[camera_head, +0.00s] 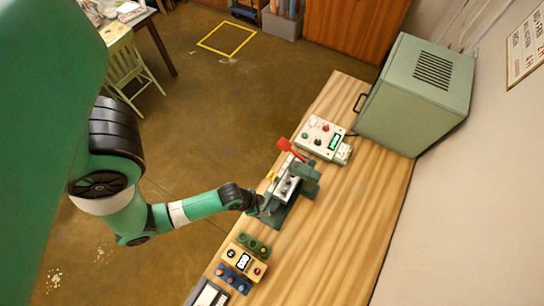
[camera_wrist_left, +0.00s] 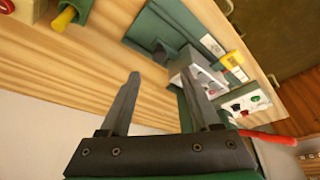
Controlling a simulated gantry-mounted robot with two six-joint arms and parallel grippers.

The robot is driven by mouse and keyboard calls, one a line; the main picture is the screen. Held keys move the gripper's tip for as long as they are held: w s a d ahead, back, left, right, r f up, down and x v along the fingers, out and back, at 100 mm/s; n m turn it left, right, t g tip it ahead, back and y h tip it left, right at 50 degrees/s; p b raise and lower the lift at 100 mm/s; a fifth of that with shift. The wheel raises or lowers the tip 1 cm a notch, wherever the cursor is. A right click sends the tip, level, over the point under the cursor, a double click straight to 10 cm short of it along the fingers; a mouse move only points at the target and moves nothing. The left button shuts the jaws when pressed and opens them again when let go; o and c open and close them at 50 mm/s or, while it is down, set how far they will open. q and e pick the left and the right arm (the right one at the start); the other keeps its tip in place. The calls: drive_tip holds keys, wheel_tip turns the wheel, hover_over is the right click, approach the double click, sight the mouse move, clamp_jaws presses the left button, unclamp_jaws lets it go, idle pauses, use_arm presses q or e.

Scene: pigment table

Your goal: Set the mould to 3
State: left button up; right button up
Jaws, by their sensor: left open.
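A green and grey press-like machine (camera_head: 281,197) with a red lever (camera_head: 284,145) stands on the wooden bench. In the left wrist view its grey block (camera_wrist_left: 199,80) and green base (camera_wrist_left: 160,22) show beyond my fingers, with a yellow part (camera_wrist_left: 233,59) and small white labels beside it. The red lever (camera_wrist_left: 268,137) lies at the lower right there. I cannot read any number or tell the mould's setting. My left gripper (camera_head: 258,204) is beside the machine's near left side; in the wrist view its fingers (camera_wrist_left: 162,95) are apart with nothing between them. My right gripper is out of view.
A white control box (camera_head: 319,139) with buttons stands behind the machine, near a large green cabinet (camera_head: 415,95). Small green, yellow and blue button boxes (camera_head: 243,263) sit at the bench's near end. The bench's right side (camera_head: 345,235) is clear.

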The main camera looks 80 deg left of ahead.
sight(273, 209)
use_arm(q)
drive_tip(key=b+x, duration=0.3)
drive_tip(key=x, duration=0.4)
drive_tip(key=shift+f, duration=0.15)
drive_tip(key=shift+w+f, duration=0.3)
drive_tip(key=shift+f, duration=0.05)
clamp_jaws()
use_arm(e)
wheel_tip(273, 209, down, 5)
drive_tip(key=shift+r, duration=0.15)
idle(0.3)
